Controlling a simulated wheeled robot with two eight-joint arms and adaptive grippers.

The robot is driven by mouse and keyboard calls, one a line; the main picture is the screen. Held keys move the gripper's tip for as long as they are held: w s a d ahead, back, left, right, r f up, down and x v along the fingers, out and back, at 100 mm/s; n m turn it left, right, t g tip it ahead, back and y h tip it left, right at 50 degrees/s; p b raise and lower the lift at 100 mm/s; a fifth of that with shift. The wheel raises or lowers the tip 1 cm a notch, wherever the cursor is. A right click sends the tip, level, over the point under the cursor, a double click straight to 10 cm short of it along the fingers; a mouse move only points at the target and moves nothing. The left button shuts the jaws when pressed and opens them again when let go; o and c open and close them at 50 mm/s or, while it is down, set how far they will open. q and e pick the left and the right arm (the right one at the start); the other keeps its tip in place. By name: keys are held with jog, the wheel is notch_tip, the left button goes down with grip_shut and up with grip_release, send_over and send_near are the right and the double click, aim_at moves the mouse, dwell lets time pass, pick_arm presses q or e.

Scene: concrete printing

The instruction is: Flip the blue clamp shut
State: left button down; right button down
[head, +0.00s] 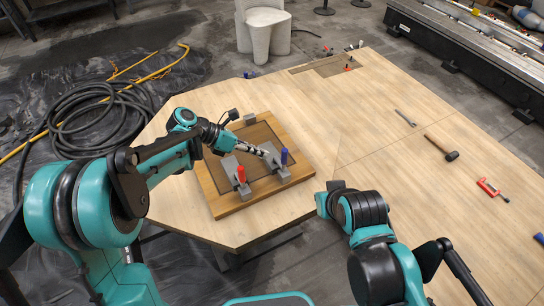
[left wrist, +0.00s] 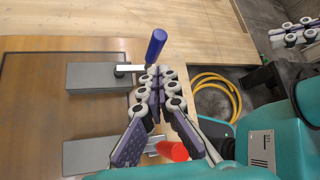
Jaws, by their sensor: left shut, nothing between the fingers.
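The blue clamp's handle (head: 284,157) stands upright on a grey base at the right of the wooden board. In the left wrist view the blue handle (left wrist: 156,45) leans a little, with a silver bar beside its foot. My left gripper (head: 264,153) is shut and empty, just left of the blue handle. In the left wrist view its fingertips (left wrist: 154,75) are together close to the foot of the blue handle; I cannot tell whether they touch. The red-handled clamp (head: 241,174) is nearer and to the left, partly hidden behind the fingers in the wrist view.
The wooden board (head: 230,208) lies on the pale table. A hammer (head: 441,147), a red clamp (head: 492,188) and a wrench (head: 405,118) lie at the right. The table's middle is clear. A hose (head: 90,120) lies on the floor at left.

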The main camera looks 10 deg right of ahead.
pick_arm(q)
jog(key=v, duration=0.6)
jog(key=shift+s, duration=0.1)
dwell(0.3)
jog(key=s+a+m+t+y, duration=0.7)
jog(key=s+a+m, duration=0.9)
jog(key=m, duration=0.8)
jog(key=s+y, duration=0.2)
jog(key=y, duration=0.1)
jog(key=shift+s+a+f+y, duration=0.3)
jog(key=shift+s+a+f, duration=0.05)
jog(key=shift+f, duration=0.05)
